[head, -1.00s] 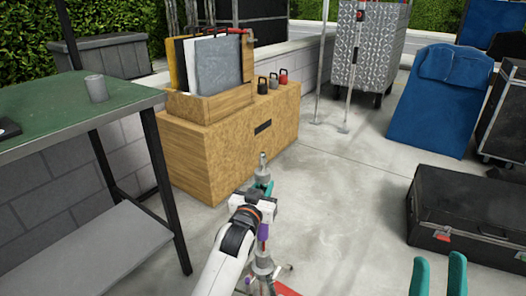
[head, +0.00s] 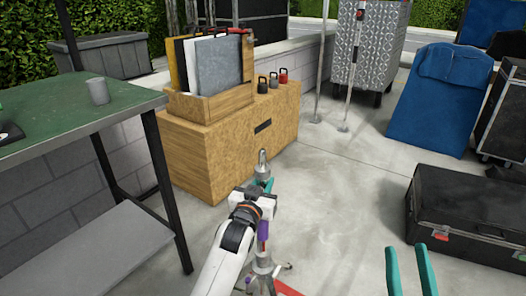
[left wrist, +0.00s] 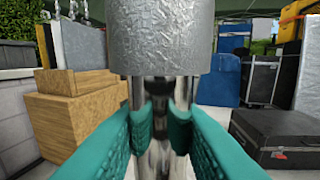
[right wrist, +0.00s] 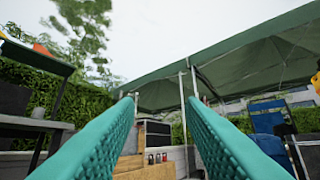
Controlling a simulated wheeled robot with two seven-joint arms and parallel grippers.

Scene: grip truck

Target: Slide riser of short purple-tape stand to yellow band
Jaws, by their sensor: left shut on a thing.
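The short stand with purple tape (head: 263,230) stands on the floor in front of me, partly hidden by my left arm. Its silver riser top (head: 263,160) sticks up just beyond my left gripper (head: 264,184). In the left wrist view, the left gripper (left wrist: 162,125) is shut on the shiny riser tube (left wrist: 160,95), just below a wide grey metal head (left wrist: 165,35). I cannot make out a yellow band. My right gripper (head: 411,265) is to the right of the stand, empty, with its teal fingers apart; it also shows in the right wrist view (right wrist: 160,110).
A wooden box (head: 225,150) stands behind the stand. A green-topped table (head: 60,120) is at the left. A black case (head: 465,220) lies at the right. A red thing (head: 288,288) lies by the stand's foot. The concrete floor between is clear.

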